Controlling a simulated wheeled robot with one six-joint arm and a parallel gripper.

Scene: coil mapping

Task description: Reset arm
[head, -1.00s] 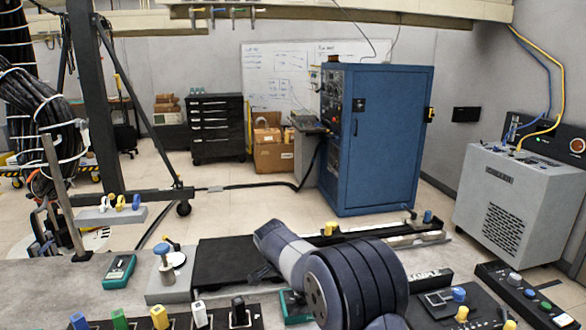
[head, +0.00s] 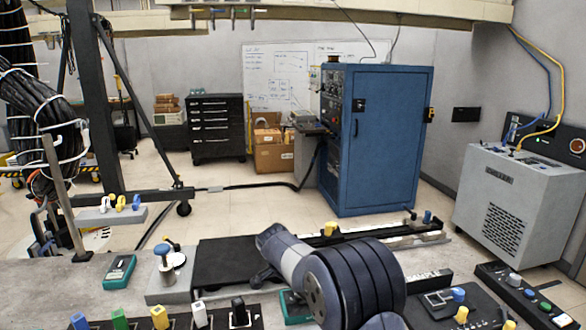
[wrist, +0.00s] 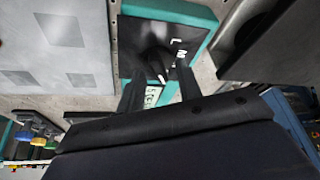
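My arm (head: 345,285) is folded low over the front of the workbench in the head view, and its own links mostly hide my gripper there. In the wrist view my gripper (wrist: 158,90) shows two dark fingers set apart, with nothing held between them. Beyond the fingers lies a teal-edged device (wrist: 200,15) with a black face and white markings. A teal device (head: 292,308) also shows partly under my arm in the head view; I cannot tell whether it is the same one.
A control panel (head: 525,295) is at the right. A blue cabinet (head: 385,140) and grey chiller (head: 510,205) stand beyond.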

